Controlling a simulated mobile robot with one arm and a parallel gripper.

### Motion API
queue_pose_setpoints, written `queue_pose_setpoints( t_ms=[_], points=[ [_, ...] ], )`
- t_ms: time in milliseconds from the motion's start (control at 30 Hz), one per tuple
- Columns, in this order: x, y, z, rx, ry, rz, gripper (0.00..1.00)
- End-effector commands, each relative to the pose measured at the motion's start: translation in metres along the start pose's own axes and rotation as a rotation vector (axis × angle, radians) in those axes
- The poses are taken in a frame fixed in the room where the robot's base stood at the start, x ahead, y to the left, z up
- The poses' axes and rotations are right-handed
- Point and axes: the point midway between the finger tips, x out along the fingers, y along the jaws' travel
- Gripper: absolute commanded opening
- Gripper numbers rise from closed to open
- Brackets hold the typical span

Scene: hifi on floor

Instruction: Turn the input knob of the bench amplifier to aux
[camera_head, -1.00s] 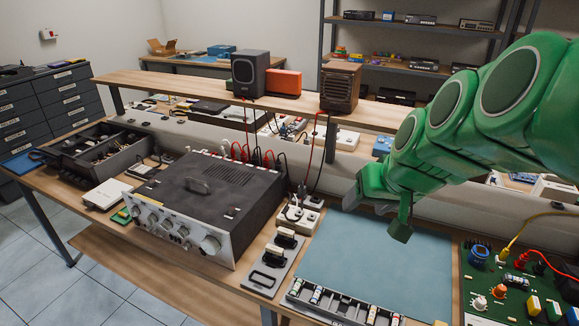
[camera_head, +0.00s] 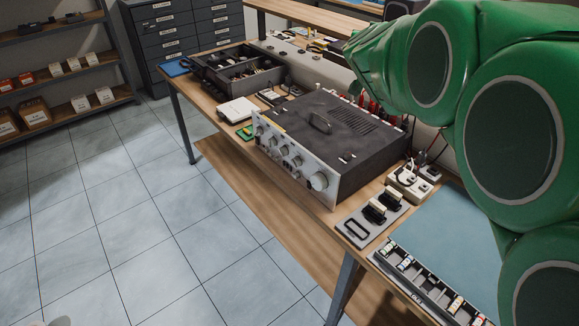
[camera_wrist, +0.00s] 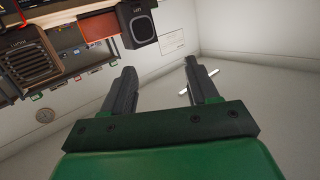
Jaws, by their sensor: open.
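The bench amplifier (camera_head: 325,135) is a dark box with a silver front panel, standing on the wooden bench in the head view. Its front carries several knobs, with a large round knob (camera_head: 318,181) at the right end and smaller knobs (camera_head: 283,150) to the left. The labels are too small to read, so I cannot tell which knob is the input knob or where it points. My gripper (camera_wrist: 157,85) shows in the wrist view with its two dark fingers apart and nothing between them. In the head view my arm is raised at the upper right; the fingers are not clear there.
Sockets (camera_head: 408,184), a grey plate with switches (camera_head: 372,217) and a parts tray (camera_head: 420,280) stand right of the amplifier. A white box (camera_head: 238,110) is on its left. The floor (camera_head: 150,220) before the bench is clear. A speaker (camera_wrist: 136,22) shows in the wrist view.

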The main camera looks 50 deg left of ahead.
Motion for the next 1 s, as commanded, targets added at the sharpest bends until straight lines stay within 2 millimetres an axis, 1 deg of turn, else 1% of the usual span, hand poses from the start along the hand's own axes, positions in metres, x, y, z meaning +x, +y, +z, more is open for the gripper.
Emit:
queue_pose_setpoints(
  t_ms=[33,167,233,333,433,567,733,800,1000],
  points=[
    [0.006,-0.018,0.005,-0.005,0.018,0.012,0.59],
    [0.014,-0.051,0.014,-0.020,0.071,0.080,0.59],
    [0.016,-0.068,0.021,-0.032,0.094,0.120,0.59],
    [0.015,-0.092,0.033,-0.046,0.120,0.180,0.59],
    [0.010,-0.116,0.053,-0.070,0.134,0.246,0.59],
    [-0.004,-0.145,0.079,-0.103,0.144,0.336,0.59],
    [-0.030,-0.176,0.118,-0.160,0.139,0.453,0.59],
    [-0.040,-0.185,0.131,-0.181,0.135,0.493,0.59],
    [-0.067,-0.204,0.161,-0.229,0.119,0.577,0.59]
  ],
)
